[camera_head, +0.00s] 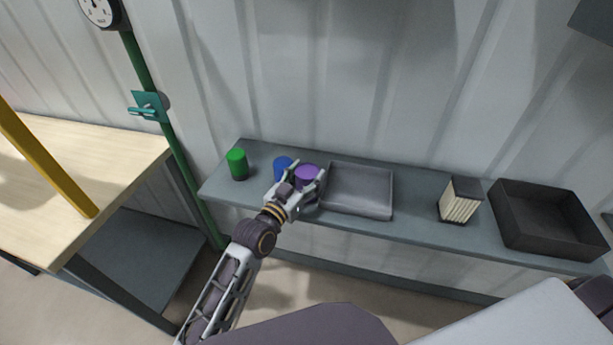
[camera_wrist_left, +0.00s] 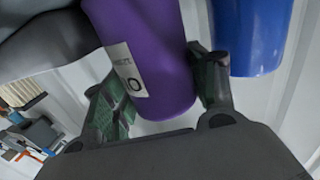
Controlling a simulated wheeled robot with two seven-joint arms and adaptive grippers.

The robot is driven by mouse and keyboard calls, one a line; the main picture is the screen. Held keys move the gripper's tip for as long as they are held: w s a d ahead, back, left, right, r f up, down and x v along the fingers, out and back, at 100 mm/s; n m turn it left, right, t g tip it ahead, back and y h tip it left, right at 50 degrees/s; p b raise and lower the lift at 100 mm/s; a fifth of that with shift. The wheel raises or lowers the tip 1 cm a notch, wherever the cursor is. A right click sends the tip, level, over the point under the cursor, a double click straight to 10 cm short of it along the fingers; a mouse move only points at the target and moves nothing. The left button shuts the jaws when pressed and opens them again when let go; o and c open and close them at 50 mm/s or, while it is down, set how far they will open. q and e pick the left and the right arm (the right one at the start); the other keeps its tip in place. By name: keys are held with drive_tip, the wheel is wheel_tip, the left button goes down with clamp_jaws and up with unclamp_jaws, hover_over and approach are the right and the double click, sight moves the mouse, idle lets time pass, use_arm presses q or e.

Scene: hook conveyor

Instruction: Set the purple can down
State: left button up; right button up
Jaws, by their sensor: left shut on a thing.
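The purple can (camera_head: 308,175) is between the fingers of my left gripper (camera_head: 306,186), just left of a grey tray on the shelf. The can fills the middle of the left wrist view (camera_wrist_left: 145,60), with a white label on its side. My left gripper (camera_wrist_left: 165,95) is shut on it there. Whether the can's base touches the shelf is hidden by the gripper in the head view. My right gripper is not in view.
A blue can (camera_head: 282,167) stands close left of the purple can. A green can (camera_head: 237,163) stands further left. The grey tray (camera_head: 358,190) is empty. A card-filled holder (camera_head: 460,201) and a black bin (camera_head: 548,219) stand right on the grey shelf (camera_head: 415,215).

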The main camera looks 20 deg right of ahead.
use_arm(q)
drive_tip(key=shift+f, duration=0.1)
drive_tip(key=o, duration=1)
drive_tip(key=shift+b+v, duration=0.5)
drive_tip(key=shift+v, duration=5.5)
